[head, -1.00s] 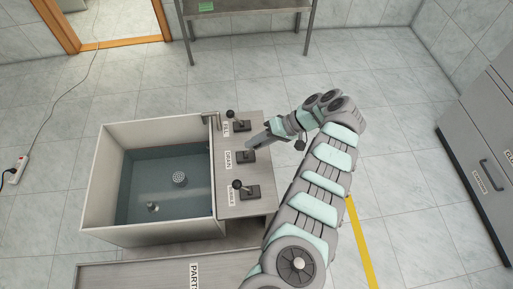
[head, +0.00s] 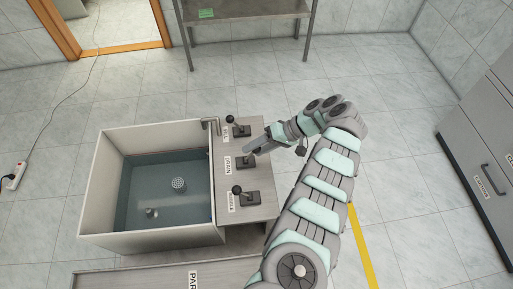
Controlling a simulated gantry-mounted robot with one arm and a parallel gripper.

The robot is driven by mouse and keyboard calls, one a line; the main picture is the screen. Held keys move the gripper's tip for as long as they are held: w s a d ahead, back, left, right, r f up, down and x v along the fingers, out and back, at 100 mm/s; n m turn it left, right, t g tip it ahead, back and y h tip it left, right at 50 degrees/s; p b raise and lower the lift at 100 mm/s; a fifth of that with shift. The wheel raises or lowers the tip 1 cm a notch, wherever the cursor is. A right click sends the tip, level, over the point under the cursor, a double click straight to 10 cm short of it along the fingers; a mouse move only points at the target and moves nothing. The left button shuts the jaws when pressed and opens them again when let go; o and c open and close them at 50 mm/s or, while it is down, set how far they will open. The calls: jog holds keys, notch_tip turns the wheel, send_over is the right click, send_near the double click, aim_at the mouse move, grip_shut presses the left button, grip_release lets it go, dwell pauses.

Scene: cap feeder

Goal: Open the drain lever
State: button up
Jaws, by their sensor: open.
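The drain lever (head: 244,163) sits on a dark base in the middle of the grey control panel, next to a label reading DRAIN (head: 227,163). My gripper (head: 247,150) reaches in from the right over this lever. It is open and covers the lever's handle and knob, so I cannot tell the lever's position or whether the fingers touch it. A tank (head: 100,195) with water in it stands left of the panel. A drain-like round fitting (head: 178,183) shows in the tank.
The fill lever (head: 240,129) stands behind the drain lever, and a third lever (head: 244,197) stands in front of it. A spout (head: 211,124) is at the tank's back right corner. A cabinet (head: 475,150) stands at the right. A shelf (head: 245,12) stands at the back.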

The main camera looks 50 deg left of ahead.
jog(key=b+v, duration=0.5)
jog(key=v, duration=0.2)
jog(key=shift+r, duration=0.15)
jog(key=shift+w+d, duration=0.1)
jog(key=shift+w, duration=0.05)
dwell(0.5)
